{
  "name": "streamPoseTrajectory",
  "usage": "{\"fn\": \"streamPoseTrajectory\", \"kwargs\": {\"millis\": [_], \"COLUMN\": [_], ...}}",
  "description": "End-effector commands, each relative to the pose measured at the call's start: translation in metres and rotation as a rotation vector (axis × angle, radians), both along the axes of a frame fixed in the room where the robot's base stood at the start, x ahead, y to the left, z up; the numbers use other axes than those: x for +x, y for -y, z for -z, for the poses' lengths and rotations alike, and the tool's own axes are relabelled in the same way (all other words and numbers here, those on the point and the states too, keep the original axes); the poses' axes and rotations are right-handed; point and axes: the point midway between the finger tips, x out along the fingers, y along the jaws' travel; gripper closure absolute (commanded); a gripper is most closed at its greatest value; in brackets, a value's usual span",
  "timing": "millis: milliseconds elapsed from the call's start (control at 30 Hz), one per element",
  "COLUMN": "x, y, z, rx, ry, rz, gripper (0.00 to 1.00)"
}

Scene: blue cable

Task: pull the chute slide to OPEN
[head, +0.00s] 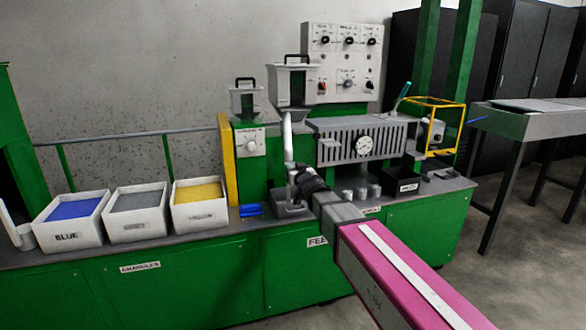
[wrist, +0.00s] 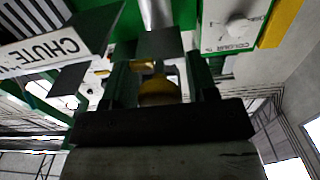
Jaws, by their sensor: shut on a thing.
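My gripper (head: 298,178) is at the lower part of the pale chute pipe (head: 288,138), below the grey hopper (head: 291,86) on the green machine. In the wrist view my gripper (wrist: 160,88) has a finger on each side of a brass-coloured knob (wrist: 158,92), which I take to be the chute slide's handle. It is shut on this knob. A white sign reading CHUTE (wrist: 45,52) is beside it, seen upside down. My gripper hides the slide in the head view, and I cannot tell the slide's position.
Bins of blue (head: 74,209), grey (head: 138,202) and yellow (head: 200,192) granules stand at the left of the bench. A blue object (head: 251,210) lies left of my gripper. Small metal cups and a black tray (head: 405,183) stand to the right. A dial (wrist: 238,28) is close by in the wrist view.

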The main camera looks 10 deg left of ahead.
Motion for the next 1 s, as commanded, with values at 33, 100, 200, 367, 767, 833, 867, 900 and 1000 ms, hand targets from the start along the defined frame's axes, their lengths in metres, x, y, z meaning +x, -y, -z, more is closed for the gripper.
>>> {"fn": "streamPoseTrajectory", "kwargs": {"millis": [33, 100, 200, 367, 767, 833, 867, 900, 1000], "x": [-0.003, -0.003, -0.004, -0.003, -0.017, -0.025, -0.03, -0.036, -0.052], "y": [0.002, 0.002, 0.002, 0.002, 0.01, 0.015, 0.018, 0.022, 0.032], "z": [0.001, 0.001, 0.001, 0.001, 0.0, 0.0, 0.0, 0.0, 0.0], "rx": [-0.002, -0.002, -0.002, -0.002, -0.001, -0.002, -0.002, -0.002, -0.002], "ry": [-0.003, -0.003, -0.003, -0.003, -0.002, -0.003, -0.003, -0.003, -0.003], "rz": [0.001, 0.001, 0.001, 0.001, 0.001, 0.001, 0.001, 0.001, 0.001], "gripper": [0.9, 0.9, 0.9, 0.4, 0.4, 0.4, 0.4, 0.4, 0.4]}}
